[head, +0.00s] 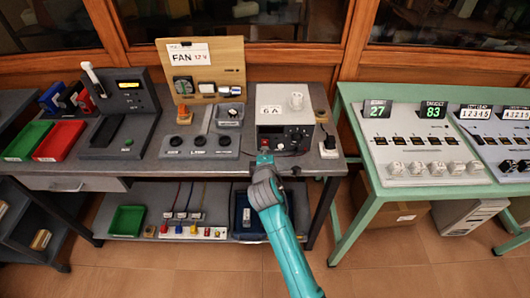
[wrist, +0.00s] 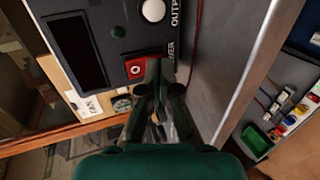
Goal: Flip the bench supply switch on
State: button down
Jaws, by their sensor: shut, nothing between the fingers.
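The bench supply (head: 284,132) is a grey box with a dark front panel and a "6 A" card, standing on the dark bench. In the wrist view its panel (wrist: 100,18) fills the upper left, with a dark display, a white round knob (wrist: 153,10) and a red rocker switch (wrist: 135,68) marked "O". The switch sits beside a partly hidden label ending in "WER". My gripper (wrist: 160,72) is shut and empty, its fingertips right beside the switch and overlapping its edge in the picture. I cannot tell whether they touch. In the head view my gripper (head: 264,158) is at the supply's lower front.
A wooden "FAN 12V" board (head: 203,70) stands left of the supply. A black plug (head: 328,143) is close on its right. Green and red trays (head: 57,141) lie at the far left. A green table (head: 355,157) with counters stands right, across a floor gap.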

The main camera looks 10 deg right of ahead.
jog(key=shift+w+d+f, duration=0.1)
jog(key=shift+w+f, duration=0.1)
jog(key=shift+w, duration=0.05)
jog(key=shift+r, duration=0.1)
jog(key=shift+r, duration=0.75)
